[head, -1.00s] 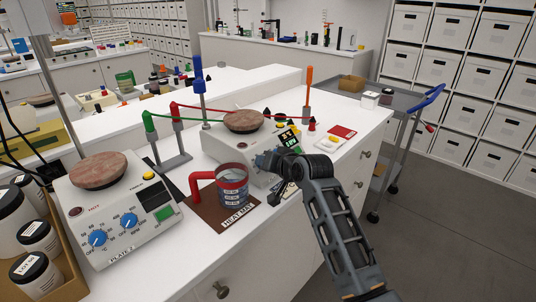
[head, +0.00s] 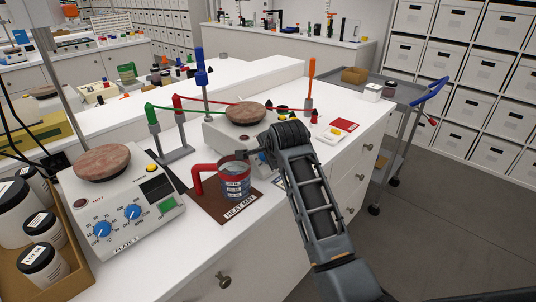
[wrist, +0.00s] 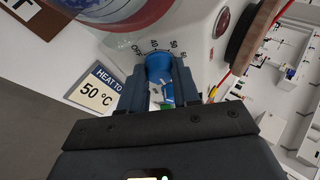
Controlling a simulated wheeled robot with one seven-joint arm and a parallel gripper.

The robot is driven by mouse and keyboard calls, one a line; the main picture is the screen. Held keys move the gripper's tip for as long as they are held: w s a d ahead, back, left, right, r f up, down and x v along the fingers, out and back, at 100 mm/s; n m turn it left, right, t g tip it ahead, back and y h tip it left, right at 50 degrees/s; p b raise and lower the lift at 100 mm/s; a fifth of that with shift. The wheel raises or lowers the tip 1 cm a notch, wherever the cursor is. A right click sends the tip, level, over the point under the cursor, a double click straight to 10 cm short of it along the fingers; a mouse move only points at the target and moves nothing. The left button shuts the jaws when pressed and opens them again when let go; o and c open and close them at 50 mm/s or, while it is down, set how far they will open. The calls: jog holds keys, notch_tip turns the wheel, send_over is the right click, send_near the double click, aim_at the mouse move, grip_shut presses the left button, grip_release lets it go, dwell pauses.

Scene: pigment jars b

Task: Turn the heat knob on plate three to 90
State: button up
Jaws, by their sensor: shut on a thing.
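Plate three is the white hot plate (head: 215,130) with a round reddish-brown top (head: 246,113), behind the mug in the head view. My arm hides much of its front, and its name label is not readable. Its blue heat knob (wrist: 158,68) shows in the wrist view, with OFF, 40, 50 and 60 printed around it. My gripper (wrist: 160,88) is shut on this knob, one dark finger on each side. The knob's exact setting cannot be read. A card (wrist: 97,92) beside it reads "HEAT TO 50 °C".
A red-handled mug (head: 236,172) stands on the brown heat mat (head: 215,208), close left of my gripper. Plate 2 (head: 155,232) is at the left, with jars (head: 42,265) in a box beside it. Red and green hoses on stands run behind. Open floor lies right of the bench.

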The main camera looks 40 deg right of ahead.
jog(key=m+g, duration=0.1)
jog(key=m, duration=0.3)
jog(key=shift+w+y, duration=0.1)
jog(key=shift+y, duration=0.3)
jog(key=shift+d+m+g+y, duration=0.1)
jog(key=shift+m+g+y, duration=0.45)
jog(key=shift+m, duration=0.95)
jog(key=shift+g, duration=0.25)
jog(key=o, duration=1.1)
jog(key=shift+r, duration=0.1)
jog(key=shift+c, duration=0.2)
jog(key=b+v, duration=0.1)
jog(key=v, duration=0.6)
jog(key=shift+s+r, duration=0.2)
jog(key=shift+r, duration=0.1)
